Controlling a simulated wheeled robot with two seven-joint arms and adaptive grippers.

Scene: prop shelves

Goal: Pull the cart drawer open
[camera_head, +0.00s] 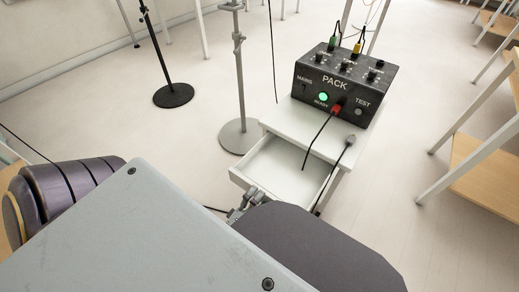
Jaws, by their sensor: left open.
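The white cart (365,143) stands right of centre, with a black power pack (345,85) on its top. Its drawer (285,165) stands out from under the top, and its empty white inside shows. My left gripper (246,200) is at the near front edge of the drawer, small and partly hidden behind my dark arm link. Its jaws are open. The drawer's handle is hidden, and I cannot tell whether the fingers touch it. My right gripper is not in view.
A grey stand with a round base (239,136) stands close beside the cart's left side. A black stand base (173,95) is farther left. Cables hang from the pack, and a plug (349,141) hangs over the cart. Wooden shelves (478,165) stand at the right. Floor between is clear.

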